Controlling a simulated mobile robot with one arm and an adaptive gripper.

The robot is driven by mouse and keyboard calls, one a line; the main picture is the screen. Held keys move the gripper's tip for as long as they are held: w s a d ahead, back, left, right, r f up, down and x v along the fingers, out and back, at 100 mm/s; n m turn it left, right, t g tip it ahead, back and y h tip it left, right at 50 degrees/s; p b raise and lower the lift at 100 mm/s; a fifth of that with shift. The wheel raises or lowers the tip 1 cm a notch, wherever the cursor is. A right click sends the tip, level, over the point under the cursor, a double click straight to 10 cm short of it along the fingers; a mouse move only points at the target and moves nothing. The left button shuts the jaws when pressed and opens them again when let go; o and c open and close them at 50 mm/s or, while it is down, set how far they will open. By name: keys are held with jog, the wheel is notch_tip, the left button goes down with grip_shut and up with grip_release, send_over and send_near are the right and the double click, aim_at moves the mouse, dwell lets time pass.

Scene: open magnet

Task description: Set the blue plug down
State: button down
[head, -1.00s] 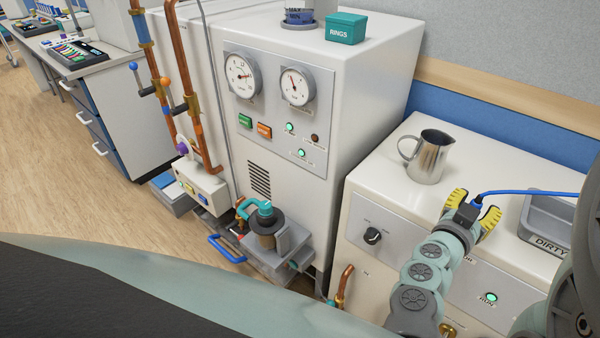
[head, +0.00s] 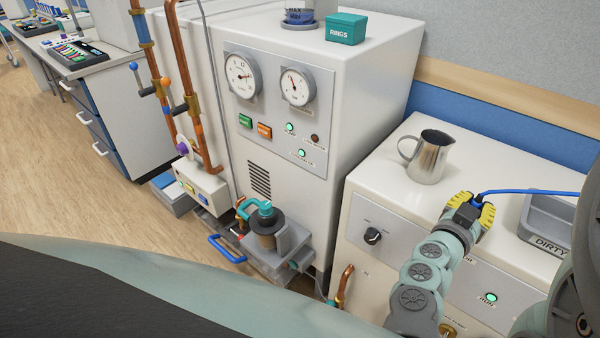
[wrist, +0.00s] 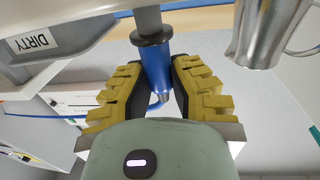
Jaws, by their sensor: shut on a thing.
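The blue plug (wrist: 155,70) sits between the yellow-padded fingers of my gripper (wrist: 155,88) in the wrist view. A dark collar (wrist: 152,38) and a grey rod (wrist: 148,18) meet its far end; I cannot tell whether they belong to the plug. In the head view, my gripper (head: 467,211) is shut over the white cabinet top, and its fingers hide most of the plug. A blue cable (head: 530,192) runs from the gripper to the right.
A steel jug (head: 429,158) stands on the white cabinet (head: 385,172), left of and behind my gripper. A grey tray marked DIRTY (head: 548,228) lies close on the right. Bare cabinet top shows between the jug and tray.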

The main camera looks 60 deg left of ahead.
jog(key=shift+r+p, duration=0.3)
jog(key=shift+r, duration=0.3)
notch_tip(320, 180, up, 2)
jog(key=shift+d+r+p, duration=0.15)
jog(key=shift+p, duration=0.45)
jog(key=s+d+r+p, duration=0.1)
jog(key=s+d, duration=0.1)
jog(key=s, duration=0.6)
jog(key=s+d+r+p, duration=0.1)
jog(key=s+d, duration=0.1)
jog(key=s, duration=0.5)
notch_tip(320, 180, up, 16)
jog(key=f+h+p, duration=0.1)
jog(key=p, duration=1.2)
send_over(478, 203)
jog(key=s+d, duration=0.2)
jog(key=d, duration=0.4)
jog(key=w+d+r+m+h+p, duration=0.2)
jog(key=w+d+r+p, duration=0.7)
jog(key=d+r, duration=0.25)
jog(key=s+r+p, duration=0.2)
jog(key=r+p, duration=0.9)
jog(key=p, duration=0.1)
jog(key=s+r+p, duration=0.3)
jog(key=r+p, duration=0.9)
jog(key=p, duration=0.1)
jog(key=s+r+p, duration=0.2)
jog(key=r+p, duration=1)
jog(key=shift+s+a, duration=0.25)
jog(key=shift+s, duration=0.05)
